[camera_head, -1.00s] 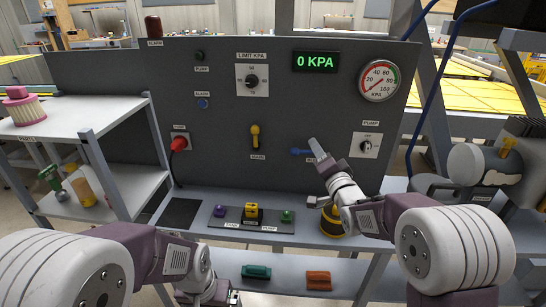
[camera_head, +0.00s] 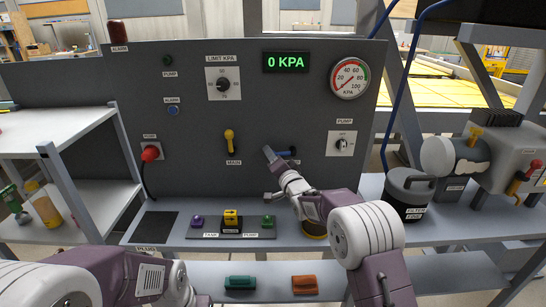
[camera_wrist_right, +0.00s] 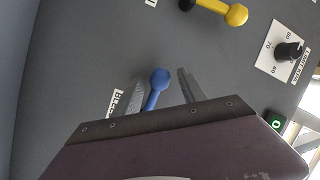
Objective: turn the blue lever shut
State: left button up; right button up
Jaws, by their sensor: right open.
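The blue lever (camera_head: 285,153) is on the grey panel, right of the yellow MAIN lever (camera_head: 229,140). It lies roughly horizontal, with its knob end toward the left. My right gripper (camera_head: 277,157) is at the lever, and one finger covers part of it in the head view. In the right wrist view, the blue lever (camera_wrist_right: 157,88) sits between the spread fingers of the right gripper (camera_wrist_right: 161,82), with gaps visible beside the knob. Its base is hidden behind the gripper body. My left arm is at the bottom left of the head view; its fingers are out of sight.
The vacuum gauge (camera_head: 350,78) and the display (camera_head: 286,62), reading 0 KPA, are on the upper panel. The PUMP knob (camera_head: 341,144) is right of the lever. A dark filter canister (camera_head: 408,197) stands on the bench at right. The yellow lever's handle points up.

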jog(key=shift+w, duration=0.25)
jog(key=shift+c, duration=0.3)
grip_shut()
jog(key=shift+r, duration=0.25)
dwell(0.8)
